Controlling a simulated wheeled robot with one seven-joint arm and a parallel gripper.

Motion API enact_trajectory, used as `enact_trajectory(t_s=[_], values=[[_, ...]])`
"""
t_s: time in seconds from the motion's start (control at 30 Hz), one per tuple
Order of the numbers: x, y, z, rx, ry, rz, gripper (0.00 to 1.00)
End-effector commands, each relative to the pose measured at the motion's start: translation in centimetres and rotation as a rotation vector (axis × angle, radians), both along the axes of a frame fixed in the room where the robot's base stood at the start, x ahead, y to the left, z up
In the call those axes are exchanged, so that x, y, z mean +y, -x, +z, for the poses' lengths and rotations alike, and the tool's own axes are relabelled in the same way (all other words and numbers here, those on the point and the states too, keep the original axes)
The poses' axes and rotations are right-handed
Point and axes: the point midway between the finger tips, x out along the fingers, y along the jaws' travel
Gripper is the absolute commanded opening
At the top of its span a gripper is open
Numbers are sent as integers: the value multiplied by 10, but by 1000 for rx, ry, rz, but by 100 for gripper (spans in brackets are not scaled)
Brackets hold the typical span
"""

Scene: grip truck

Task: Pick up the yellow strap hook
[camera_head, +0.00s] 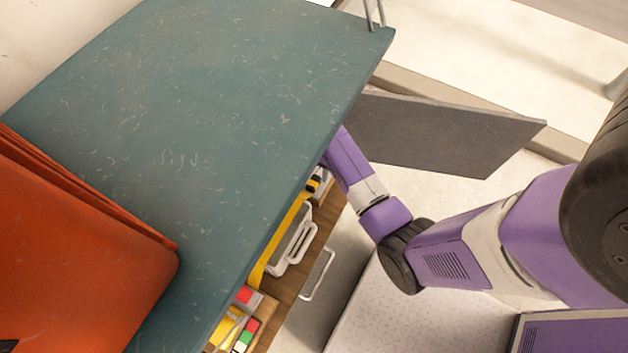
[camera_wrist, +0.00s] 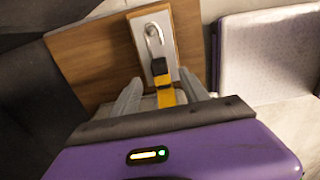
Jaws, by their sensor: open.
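The yellow strap hook shows in the wrist view as a grey metal hook (camera_wrist: 154,38) with a black piece below it and a yellow strap (camera_wrist: 166,97) running down toward me. The hook lies against a pale plate on a brown wooden board. My gripper (camera_wrist: 160,80) is open, with one grey finger on each side of the strap; I cannot tell whether either finger touches it. In the head view, a long yellow strap (camera_head: 283,232) with a black end runs along the shelf under the teal top. My gripper is hidden there behind the top's edge.
The teal top (camera_head: 200,110) overhangs the shelf and my forearm. A grey panel (camera_head: 450,135) stands open behind my arm. A white-handled case (camera_head: 291,240) and small coloured items (camera_head: 243,335) sit on the shelf. An orange item (camera_head: 75,250) lies at left.

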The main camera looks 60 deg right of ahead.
Motion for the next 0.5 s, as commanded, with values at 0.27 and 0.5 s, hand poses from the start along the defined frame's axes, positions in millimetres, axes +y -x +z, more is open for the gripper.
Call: enact_trajectory(t_s=[0.27,0.5], values=[[4,1,-36,1,-1,-1,53],[4,1,-57,-2,1,-2,53]])
